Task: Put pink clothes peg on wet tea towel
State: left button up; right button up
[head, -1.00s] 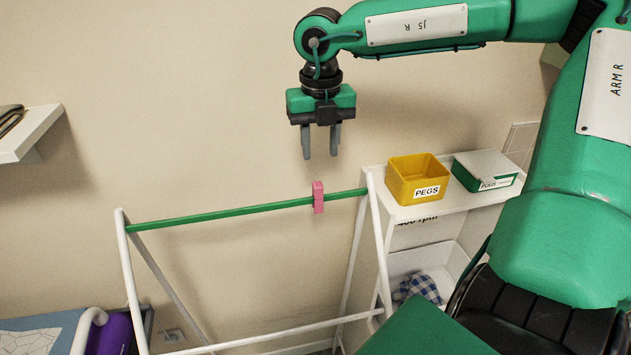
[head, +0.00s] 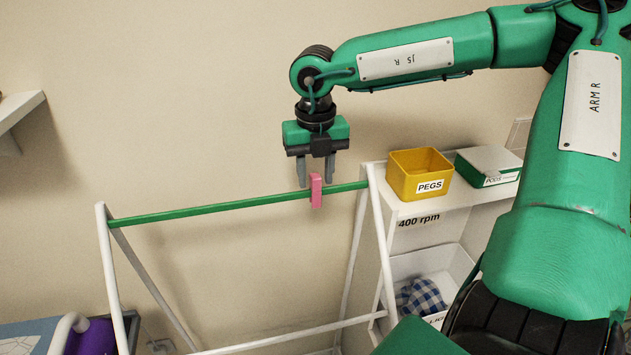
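The pink clothes peg (head: 316,192) stands upright, clipped on the green rail (head: 240,204) of a white drying rack. My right gripper (head: 315,181) is open, pointing down, just above the rail. Its two grey fingers show on either side of the peg's top, with a gap to each; I cannot tell whether the peg is between them or slightly in front. A blue-and-white checked cloth (head: 423,296), perhaps the tea towel, lies bunched in the white compartment under the shelf; whether it is wet does not show. My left gripper is out of view.
A yellow box labelled PEGS (head: 420,176) and a green-and-white box labelled PODS (head: 489,168) stand on the white shelf (head: 388,208) right of the rail. A purple object (head: 92,338) is at lower left. The rest of the rail is bare.

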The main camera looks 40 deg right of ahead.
aim_at(316, 175)
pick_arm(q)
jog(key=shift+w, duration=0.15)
pick_arm(e)
jog(key=c, duration=0.7)
jog(key=shift+o, duration=0.2)
notch_tip(316, 175, up, 7)
jog(key=shift+r+p, duration=0.1)
jog(key=shift+p, duration=1.05)
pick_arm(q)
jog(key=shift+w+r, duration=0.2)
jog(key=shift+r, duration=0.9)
